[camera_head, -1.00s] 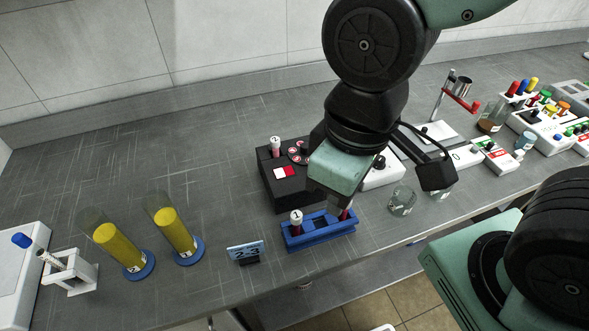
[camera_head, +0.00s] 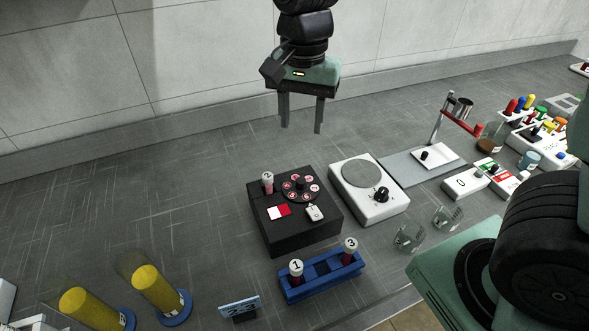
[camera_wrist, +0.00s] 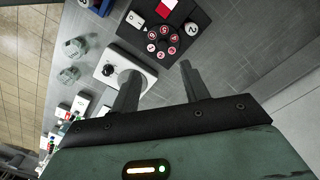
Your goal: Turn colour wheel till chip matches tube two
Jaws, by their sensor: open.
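The black comparator box (camera_head: 294,228) stands on the bench with the colour wheel (camera_head: 300,189) on its top, a dark disc with numbered round spots around a central knob. Tube two (camera_head: 267,182) stands in the box's back left corner, its cap marked 2. In front of it is a window (camera_head: 278,212), half white or pale and half red. The box also shows in the wrist view (camera_wrist: 141,37), with the wheel (camera_wrist: 163,41) near the top. My gripper (camera_head: 301,130) is open and empty, raised above and behind the box, fingers pointing down, touching nothing.
A blue rack (camera_head: 322,277) in front holds tubes 1 (camera_head: 296,268) and 3 (camera_head: 350,246). A white stirrer with a knob (camera_head: 368,193) stands right of the box. Glass beakers (camera_head: 409,237) are near the front edge. Yellow cylinders (camera_head: 158,290) stand left. The bench behind the box is clear.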

